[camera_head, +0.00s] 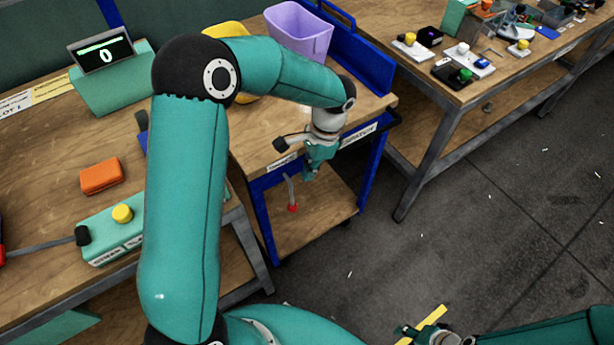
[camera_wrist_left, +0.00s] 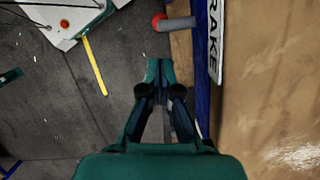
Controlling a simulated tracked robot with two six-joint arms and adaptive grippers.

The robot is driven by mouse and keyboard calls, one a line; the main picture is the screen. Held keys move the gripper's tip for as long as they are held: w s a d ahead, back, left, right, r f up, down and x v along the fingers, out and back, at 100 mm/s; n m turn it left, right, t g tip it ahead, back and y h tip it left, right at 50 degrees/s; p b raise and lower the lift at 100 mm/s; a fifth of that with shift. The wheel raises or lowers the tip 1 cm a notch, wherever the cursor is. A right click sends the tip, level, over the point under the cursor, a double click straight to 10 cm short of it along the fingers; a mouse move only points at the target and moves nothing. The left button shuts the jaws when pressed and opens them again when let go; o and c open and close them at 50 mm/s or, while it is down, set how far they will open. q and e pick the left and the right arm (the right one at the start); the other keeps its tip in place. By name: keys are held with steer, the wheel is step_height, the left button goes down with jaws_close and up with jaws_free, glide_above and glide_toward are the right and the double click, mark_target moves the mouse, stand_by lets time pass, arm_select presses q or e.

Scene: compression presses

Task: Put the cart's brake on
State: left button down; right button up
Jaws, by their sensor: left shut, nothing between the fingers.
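The cart (camera_head: 262,193) has a blue frame, a wooden top and a lower wooden shelf. Its brake lever (camera_head: 291,191) is a grey rod with a red end, hanging down below a white label on the front rail. In the left wrist view the lever's red-tipped rod (camera_wrist_left: 178,23) sticks out beside the label reading "RAKE" (camera_wrist_left: 214,38). My left gripper (camera_head: 308,174) is shut and empty in front of the cart, just right of the lever. In the wrist view its fingertips (camera_wrist_left: 160,66) are apart from the rod. My right gripper (camera_head: 408,331) is low at the bottom edge, its jaws unclear.
A purple bin (camera_head: 299,32) and a yellow bin, partly hidden by my arm, stand on the cart. A workbench (camera_head: 70,150) with an orange block (camera_head: 101,176) is at left. Another bench (camera_head: 455,95) with small devices is at right. The floor (camera_head: 480,200) between is clear.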

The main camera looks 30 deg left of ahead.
arm_select(q)
glide_toward(296, 204)
steer(key=x, duration=0.5)
steer(key=shift+w+d, duration=0.1)
stand_by(0.4)
